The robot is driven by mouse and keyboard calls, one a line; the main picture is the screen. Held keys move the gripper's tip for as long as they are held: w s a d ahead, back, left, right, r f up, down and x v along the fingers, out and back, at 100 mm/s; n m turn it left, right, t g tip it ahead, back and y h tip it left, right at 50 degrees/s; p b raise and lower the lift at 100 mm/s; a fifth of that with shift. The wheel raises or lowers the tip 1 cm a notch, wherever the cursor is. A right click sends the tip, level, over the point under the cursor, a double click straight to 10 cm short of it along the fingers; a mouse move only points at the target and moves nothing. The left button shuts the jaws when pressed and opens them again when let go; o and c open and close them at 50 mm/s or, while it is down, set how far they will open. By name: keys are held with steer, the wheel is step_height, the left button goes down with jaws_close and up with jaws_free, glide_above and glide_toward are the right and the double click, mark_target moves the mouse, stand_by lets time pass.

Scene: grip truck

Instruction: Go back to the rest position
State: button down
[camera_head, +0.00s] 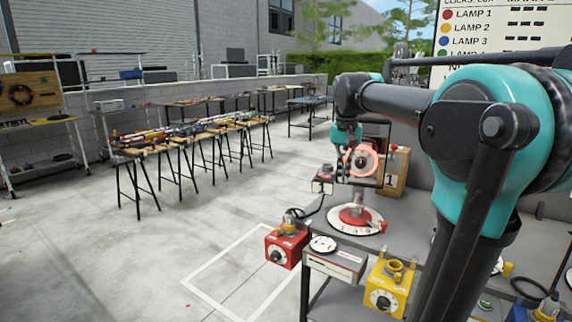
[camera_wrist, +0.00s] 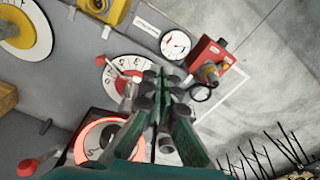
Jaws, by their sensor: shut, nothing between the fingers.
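My gripper (camera_head: 346,160) hangs at the end of my arm, above the back part of the grey workbench. In the wrist view its fingers (camera_wrist: 163,78) are together with nothing between them. Behind it in the head view is a panel with a glowing red ring (camera_head: 363,163). The ring (camera_wrist: 84,138) also shows at the lower left of the wrist view, partly hidden by my gripper. A white dial with a red centre and handle (camera_head: 355,220) stands below my gripper. No rest position is marked in either view.
A red box with a knob (camera_head: 276,252), a grey gauge box (camera_head: 336,265) and a yellow box (camera_head: 385,290) sit along the bench's near edge. A lamp sign (camera_head: 500,35) stands at upper right. Trestle tables (camera_head: 190,135) stand at left; the floor (camera_head: 130,260) between is clear.

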steer(key=s+d+f+n+t, duration=0.1)
steer(key=s+f, duration=0.9)
steer(key=f, duration=0.5)
steer(key=s+f+n+t, duration=0.2)
steer(key=s+f, duration=0.8)
steer(key=f, duration=0.5)
steer(key=shift+d, duration=0.4)
